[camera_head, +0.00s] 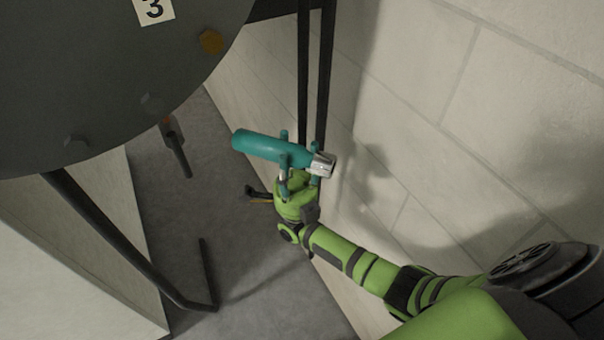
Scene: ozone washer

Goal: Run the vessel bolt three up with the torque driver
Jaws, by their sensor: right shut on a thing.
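The dark grey round vessel (90,70) fills the upper left. A white label with a 3 (154,9) is on it, near an orange-brown bolt head (211,41) by the rim. Grey bolt heads (152,103) show along the lower rim. My right gripper (285,160) is shut on the teal torque driver (262,146). The driver lies nearly level, with its silver end (322,164) pointing right toward the wall. It is below and right of the orange-brown bolt in the picture, apart from it. My left gripper is not in view.
A pale block wall (480,110) stands close at the right. Dark vertical bars (303,80) run beside it. A dark bent leg (120,240) stands below the vessel. A dark handle-like part (176,150) hangs under the rim. Grey floor (245,270) is open below.

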